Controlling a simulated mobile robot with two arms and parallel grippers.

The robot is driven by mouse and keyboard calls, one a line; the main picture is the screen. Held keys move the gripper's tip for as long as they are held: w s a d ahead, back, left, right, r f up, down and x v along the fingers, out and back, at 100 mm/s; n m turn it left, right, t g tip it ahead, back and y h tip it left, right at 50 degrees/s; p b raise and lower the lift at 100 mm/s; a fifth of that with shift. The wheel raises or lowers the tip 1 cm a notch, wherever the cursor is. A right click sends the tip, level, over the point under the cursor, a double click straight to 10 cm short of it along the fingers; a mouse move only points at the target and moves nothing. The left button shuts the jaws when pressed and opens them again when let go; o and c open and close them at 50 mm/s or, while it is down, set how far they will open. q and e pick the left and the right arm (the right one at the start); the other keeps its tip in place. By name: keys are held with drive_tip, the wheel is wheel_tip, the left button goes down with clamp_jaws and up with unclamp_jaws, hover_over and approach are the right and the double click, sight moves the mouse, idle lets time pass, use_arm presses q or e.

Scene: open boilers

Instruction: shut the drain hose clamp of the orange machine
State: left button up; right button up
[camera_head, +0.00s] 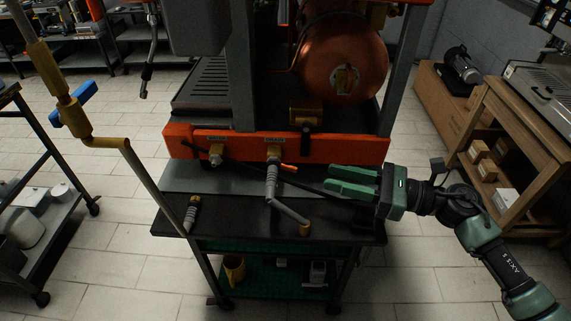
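The orange machine (350,149) stands on a cart, its orange base panel facing me with two labelled outlets. From the right outlet a grey drain hose (271,188) hangs down and bends right, ending in a brass-coloured tip on the black cart top. A small orange lever, seemingly the clamp (289,167), sticks out to the right near the hose top. My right gripper (327,180) is right of the lever and apart from it, fingers pointing left. Its green fingers look parted, with nothing visible between them. My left gripper is not in view.
A loose grey fitting (192,213) lies on the left of the black cart top (235,222). A thin dark rod or hose crosses behind the drain hose. A yellow-jointed pipe with a blue handle (80,100) rises at left. A wooden shelf (480,120) stands at right.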

sight(289, 168)
drive_tip(key=p+x, duration=0.3)
drive_tip(key=x, duration=0.4)
drive_tip(key=shift+s+a, duration=0.1)
clamp_jaws()
